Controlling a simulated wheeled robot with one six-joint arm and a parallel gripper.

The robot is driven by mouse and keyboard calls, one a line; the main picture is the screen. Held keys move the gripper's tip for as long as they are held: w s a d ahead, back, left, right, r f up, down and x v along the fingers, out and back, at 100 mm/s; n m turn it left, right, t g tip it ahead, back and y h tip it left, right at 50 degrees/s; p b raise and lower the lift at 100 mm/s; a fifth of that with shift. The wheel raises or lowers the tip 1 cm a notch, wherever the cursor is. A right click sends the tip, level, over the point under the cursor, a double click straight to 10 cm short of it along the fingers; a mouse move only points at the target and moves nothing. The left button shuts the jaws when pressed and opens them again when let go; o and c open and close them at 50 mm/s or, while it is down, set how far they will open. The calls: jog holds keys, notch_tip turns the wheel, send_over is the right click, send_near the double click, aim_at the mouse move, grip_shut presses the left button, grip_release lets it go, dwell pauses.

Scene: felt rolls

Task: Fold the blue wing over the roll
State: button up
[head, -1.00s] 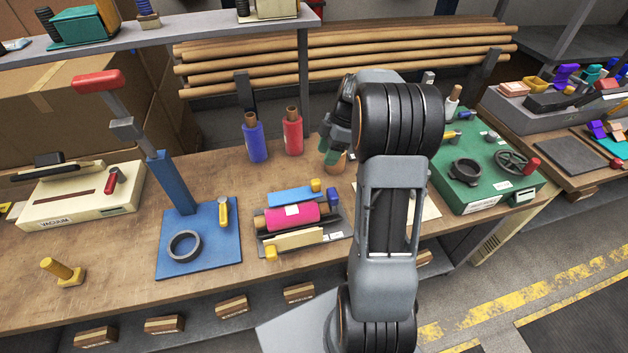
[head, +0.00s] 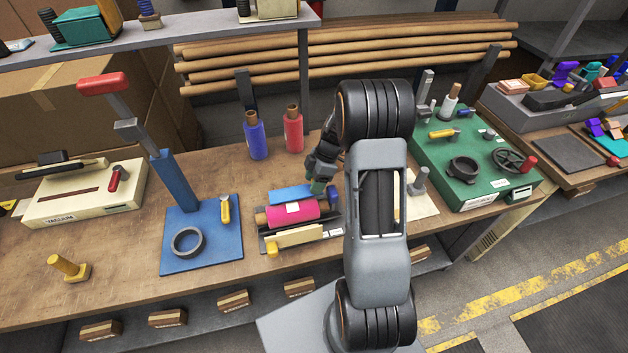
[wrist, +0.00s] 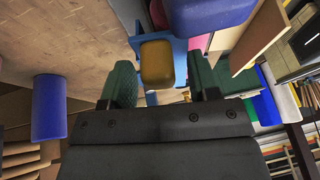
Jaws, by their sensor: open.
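The pink roll (head: 292,212) lies in a dark fixture on the bench. The blue wing (head: 288,195) stands open along its back side, and the cream wing (head: 295,237) along its front side. My gripper (head: 318,184) is at the right end of the blue wing, partly hidden behind my arm. In the wrist view its two green fingers (wrist: 160,66) are spread on either side of a yellow tab (wrist: 157,58), which is joined to the blue wing (wrist: 148,28). The fingers do not appear closed on the tab.
A blue block (head: 334,198) sits right of the roll; it looms close in the wrist view (wrist: 208,14). A blue roll (head: 254,137) and a red roll (head: 293,132) stand behind. A blue press (head: 205,245) is left, a green machine (head: 470,165) right.

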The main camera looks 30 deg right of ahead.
jog(key=shift+c, duration=0.4)
grip_shut()
